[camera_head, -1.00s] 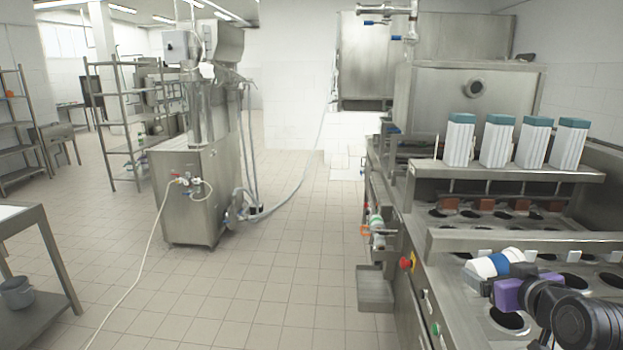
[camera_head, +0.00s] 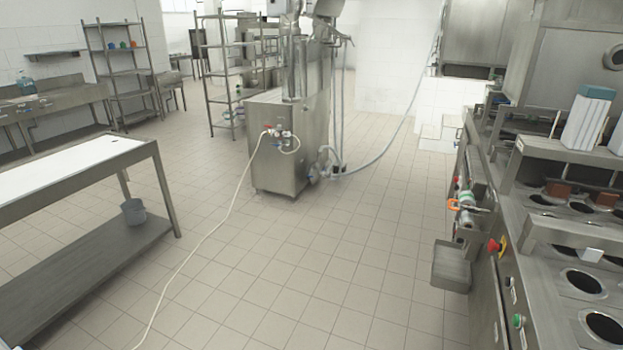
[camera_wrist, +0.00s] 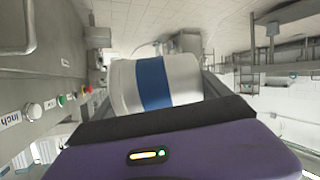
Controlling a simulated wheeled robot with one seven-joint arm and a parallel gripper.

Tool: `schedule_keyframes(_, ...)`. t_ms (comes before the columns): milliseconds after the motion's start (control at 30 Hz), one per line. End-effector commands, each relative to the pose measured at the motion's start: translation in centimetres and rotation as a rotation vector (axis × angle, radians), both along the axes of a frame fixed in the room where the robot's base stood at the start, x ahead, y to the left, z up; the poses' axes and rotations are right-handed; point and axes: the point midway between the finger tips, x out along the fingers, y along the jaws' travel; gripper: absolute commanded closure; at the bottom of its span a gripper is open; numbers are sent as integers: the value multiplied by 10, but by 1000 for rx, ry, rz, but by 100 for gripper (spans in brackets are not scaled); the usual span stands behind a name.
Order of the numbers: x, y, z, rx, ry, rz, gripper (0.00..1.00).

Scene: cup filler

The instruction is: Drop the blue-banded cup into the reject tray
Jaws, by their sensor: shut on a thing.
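The blue-banded cup (camera_wrist: 183,79) is white with a wide blue band and lies sideways in the wrist view. My gripper (camera_wrist: 152,88) is shut on it, with its purple body in the foreground. Neither the cup nor the gripper shows in the head view now. A small grey metal tray (camera_head: 452,270) hangs low on the side of the filling machine in the head view and looks like the reject tray. Its inside looks empty from here.
The filling machine (camera_head: 545,325) with round cup holes stands at the right, with knobs and a red button (camera_head: 494,246) on its side. A table (camera_head: 75,166) with a grey bucket (camera_head: 133,212) is at the left. A hose crosses the otherwise clear tiled floor.

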Motion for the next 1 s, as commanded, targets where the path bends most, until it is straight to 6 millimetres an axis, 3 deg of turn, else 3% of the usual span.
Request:
schedule_keyframes(33, -8, 11, -9, 1, 3, 20, 51)
schedule_keyframes(200, -19, 27, -18, -1, -2, 49, 51)
schedule_keyframes(567, -18, 30, -19, 0, -2, 55, 51)
schedule_keyframes(833, -30, 32, -66, 0, 1, 59, 51)
schedule_keyframes(1000, -33, 30, -74, -1, -4, 55, 51)
